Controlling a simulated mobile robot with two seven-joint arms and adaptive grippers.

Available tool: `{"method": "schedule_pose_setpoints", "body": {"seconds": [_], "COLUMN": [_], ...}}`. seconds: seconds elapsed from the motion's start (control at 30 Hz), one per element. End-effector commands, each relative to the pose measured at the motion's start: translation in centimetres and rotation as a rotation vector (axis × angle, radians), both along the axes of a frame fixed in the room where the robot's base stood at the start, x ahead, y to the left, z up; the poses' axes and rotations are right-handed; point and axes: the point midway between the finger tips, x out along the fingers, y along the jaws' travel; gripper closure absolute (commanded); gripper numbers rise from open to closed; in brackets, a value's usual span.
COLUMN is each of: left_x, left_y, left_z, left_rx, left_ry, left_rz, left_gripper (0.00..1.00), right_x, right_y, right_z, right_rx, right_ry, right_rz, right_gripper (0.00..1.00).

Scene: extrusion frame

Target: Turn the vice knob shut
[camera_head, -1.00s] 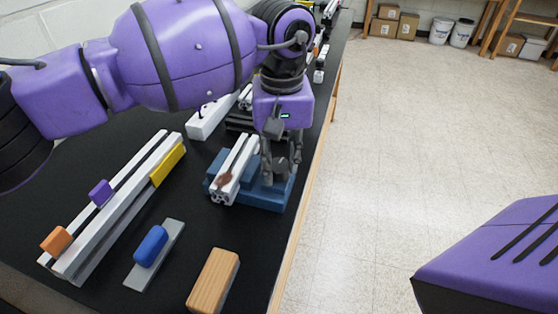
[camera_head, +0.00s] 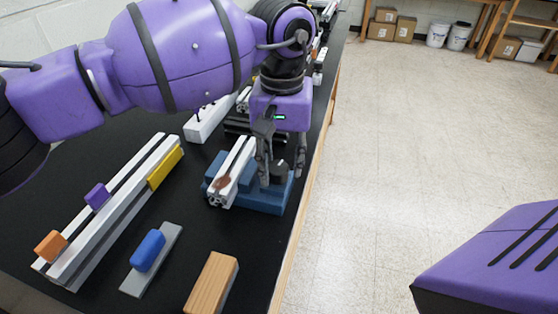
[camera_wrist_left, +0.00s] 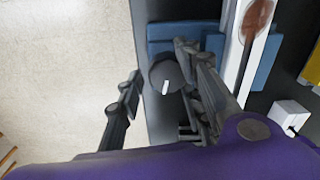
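The blue vice (camera_head: 262,203) sits near the right edge of the black bench, with a white slotted extrusion (camera_head: 233,172) in it. Its dark round knob (camera_head: 279,168) shows between my left gripper's fingers; in the left wrist view the knob (camera_wrist_left: 160,72) has a white pointer mark. My left gripper (camera_head: 281,175) points down over the vice and is open. In the left wrist view, my left gripper's fingers (camera_wrist_left: 158,72) stand apart on either side of the knob; I cannot tell whether either one touches it. My right gripper is out of view.
A long extrusion (camera_head: 112,210) with orange, purple and yellow blocks lies on the left. A blue block (camera_head: 148,250) on a grey plate and a wooden block (camera_head: 212,284) lie in front. The bench edge runs close to the vice's right; the floor beyond is clear.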

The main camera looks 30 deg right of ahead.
Motion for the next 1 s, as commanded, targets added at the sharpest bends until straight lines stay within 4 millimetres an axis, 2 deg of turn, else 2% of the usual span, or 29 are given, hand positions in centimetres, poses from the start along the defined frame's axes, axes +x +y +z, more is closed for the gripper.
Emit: {"method": "schedule_pose_setpoints", "body": {"seconds": [0.33,0.47,0.57,0.8,1.0], "left_x": [0.1,0.2,0.1,0.0,0.0], "left_y": [0.1,0.1,0.1,0.0,0.0], "left_z": [0.0,1.0,2.7,7.9,11.0], "left_rx": [0.003,0.003,0.003,0.001,0.001], "left_ry": [-0.002,-0.004,-0.004,-0.005,-0.003], "left_rz": [0.002,0.003,0.002,0.0,0.0], "left_gripper": [0.59,0.59,0.59,0.59,0.59], "right_x": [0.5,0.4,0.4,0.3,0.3], "right_y": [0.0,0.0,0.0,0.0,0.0], "right_z": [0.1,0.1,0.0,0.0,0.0], "right_rx": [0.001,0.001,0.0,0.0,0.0], "right_ry": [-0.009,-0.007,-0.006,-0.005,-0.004], "right_rz": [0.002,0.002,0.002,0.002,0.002], "right_gripper": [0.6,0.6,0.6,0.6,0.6]}}
